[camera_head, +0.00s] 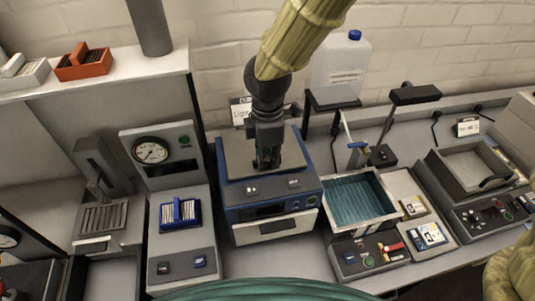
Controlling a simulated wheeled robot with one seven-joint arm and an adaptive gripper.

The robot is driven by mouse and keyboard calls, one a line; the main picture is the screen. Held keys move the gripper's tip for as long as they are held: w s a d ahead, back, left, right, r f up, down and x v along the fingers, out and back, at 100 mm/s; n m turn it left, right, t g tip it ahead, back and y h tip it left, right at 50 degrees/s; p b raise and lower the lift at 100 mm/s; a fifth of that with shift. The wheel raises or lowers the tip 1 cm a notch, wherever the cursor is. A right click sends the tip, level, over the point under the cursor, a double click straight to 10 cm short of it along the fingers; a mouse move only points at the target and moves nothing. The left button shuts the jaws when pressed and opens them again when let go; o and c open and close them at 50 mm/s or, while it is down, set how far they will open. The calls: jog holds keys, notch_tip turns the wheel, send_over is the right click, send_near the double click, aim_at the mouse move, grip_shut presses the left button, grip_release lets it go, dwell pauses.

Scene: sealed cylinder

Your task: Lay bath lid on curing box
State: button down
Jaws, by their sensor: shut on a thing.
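My gripper (267,163) points down over the blue box with a pale front drawer, which I take to be the curing box (268,211). It is shut on the flat grey bath lid (237,161), at about the lid's middle; the fingers hide the grip itself. The lid lies level over the box's top, behind the front panel with its small labels. I cannot tell whether it rests on the box or hovers just above it. The water bath (337,220) to the right is uncovered, with teal water showing inside.
A white jug (340,68) with a blue cap stands behind on the right. Left of the box is a gauge unit (151,150) with a blue slide rack (180,213). A black-armed stand (415,94) rises behind the bath. An orange rack (84,66) sits on the upper left shelf.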

jog(key=shift+f, duration=0.1)
jog(key=c, duration=1.5)
grip_release()
jog(key=shift+o, duration=0.2)
notch_tip(320, 180, up, 12)
jog(key=b, duration=0.3)
